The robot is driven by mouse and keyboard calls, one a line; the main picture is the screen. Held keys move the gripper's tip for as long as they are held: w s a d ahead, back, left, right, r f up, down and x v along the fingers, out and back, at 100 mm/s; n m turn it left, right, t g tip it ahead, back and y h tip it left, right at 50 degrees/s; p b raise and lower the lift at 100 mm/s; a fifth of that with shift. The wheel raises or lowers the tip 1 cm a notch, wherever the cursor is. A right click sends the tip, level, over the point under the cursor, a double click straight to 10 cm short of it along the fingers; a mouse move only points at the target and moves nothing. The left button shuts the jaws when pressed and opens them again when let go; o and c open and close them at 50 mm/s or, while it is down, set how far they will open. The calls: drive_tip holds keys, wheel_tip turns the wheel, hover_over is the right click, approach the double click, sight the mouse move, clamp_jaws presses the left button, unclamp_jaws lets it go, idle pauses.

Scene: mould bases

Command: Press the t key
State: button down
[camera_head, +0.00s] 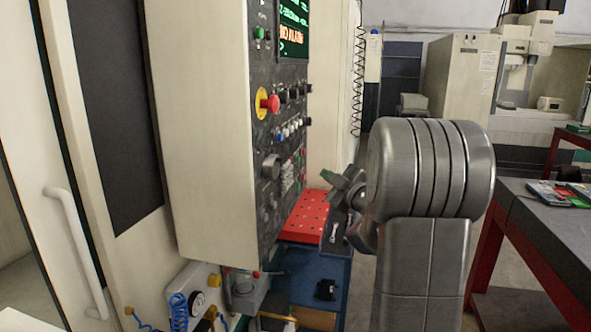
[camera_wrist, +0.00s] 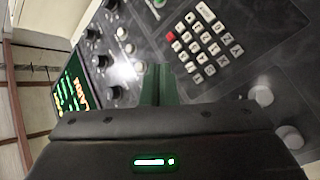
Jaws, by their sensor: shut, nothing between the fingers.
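The machine's control panel (camera_head: 275,130) stands upright left of centre in the head view, seen at a steep angle. In the wrist view a keypad (camera_wrist: 207,42) of white keys with one red key sits at the upper right on the dark panel. Its letters are too small to tell surely which key is the t key. My gripper (camera_head: 326,176) is to the right of the panel's lower part, apart from it. In the wrist view my gripper (camera_wrist: 160,70) has its fingers together and empty, pointing at the panel just left of the keypad.
A red emergency stop button (camera_head: 270,103) and knobs stick out of the panel. A red perforated plate (camera_head: 303,214) lies below my gripper. A dark table (camera_head: 540,215) with red legs stands at the right. Open floor lies between it and the machine.

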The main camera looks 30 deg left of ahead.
sight(282, 171)
drive_tip(key=shift+s, duration=0.1)
drive_tip(key=s+a+b, duration=0.2)
drive_tip(key=a, duration=0.6)
drive_tip(key=shift+a, duration=0.25)
idle(2.1)
drive_tip(key=shift+s+a+b, duration=0.1)
drive_tip(key=shift+a+b, duration=0.2)
drive_tip(key=shift+a, duration=0.1)
drive_tip(key=shift+s+a+b, duration=0.1)
drive_tip(key=shift+a+b, duration=0.2)
drive_tip(key=shift+a, duration=0.05)
idle(0.6)
drive_tip(key=shift+d, duration=0.1)
drive_tip(key=shift+w+d, duration=0.2)
drive_tip(key=shift+d, duration=0.5)
